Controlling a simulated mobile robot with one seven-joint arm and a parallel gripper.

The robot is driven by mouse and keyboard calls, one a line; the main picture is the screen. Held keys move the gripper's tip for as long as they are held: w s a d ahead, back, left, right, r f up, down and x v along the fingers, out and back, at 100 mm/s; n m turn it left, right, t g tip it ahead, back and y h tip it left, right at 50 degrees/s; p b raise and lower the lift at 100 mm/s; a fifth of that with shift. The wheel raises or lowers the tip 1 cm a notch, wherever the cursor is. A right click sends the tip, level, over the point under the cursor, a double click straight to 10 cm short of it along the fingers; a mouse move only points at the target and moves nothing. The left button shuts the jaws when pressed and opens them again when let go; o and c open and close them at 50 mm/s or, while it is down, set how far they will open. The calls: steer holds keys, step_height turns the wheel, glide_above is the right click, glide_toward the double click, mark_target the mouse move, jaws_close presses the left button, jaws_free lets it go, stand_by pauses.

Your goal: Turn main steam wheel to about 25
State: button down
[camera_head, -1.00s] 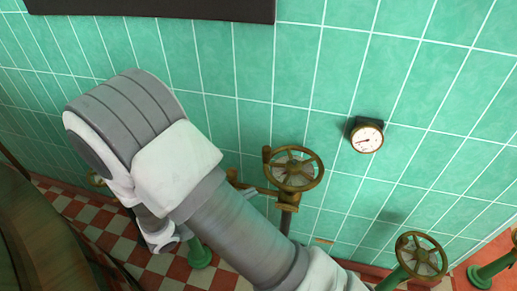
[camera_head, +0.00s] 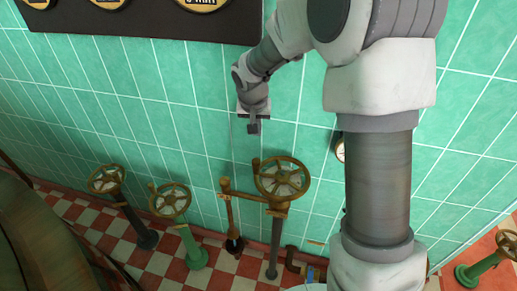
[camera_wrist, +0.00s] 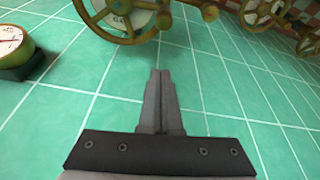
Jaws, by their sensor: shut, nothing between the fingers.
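A brass handwheel (camera_head: 281,180) with a pale hub plate stands on a dark pipe near the middle of the head view. I take it for the main steam wheel, but its label is not readable. It shows cut off at the top of the wrist view (camera_wrist: 140,38). My gripper (camera_head: 253,127) is above and slightly left of this wheel, in front of the tiles, apart from it. In the wrist view my gripper's fingers (camera_wrist: 160,73) are together and empty, pointing towards the wheel's lower rim. A round gauge (camera_head: 340,148) is mostly hidden by my arm; it shows in the wrist view (camera_wrist: 10,42).
More handwheels stand at left, one on a dark post (camera_head: 106,179) and one on a green post (camera_head: 170,200). Another green-posted wheel (camera_head: 507,243) is at far right. A dark board (camera_head: 140,22) hangs above. A large dark rounded body (camera_head: 40,245) fills the lower left.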

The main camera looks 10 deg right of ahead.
steer(key=shift+s+f+p, duration=0.2)
steer(key=shift+f+p, duration=0.1)
steer(key=shift+f, duration=4.2)
steer(key=shift+s+f, duration=0.1)
steer(key=shift+s+a+b, duration=0.15)
steer(key=shift+s+b, duration=0.2)
steer(key=shift+b, duration=0.6)
steer(key=shift+s, duration=0.25)
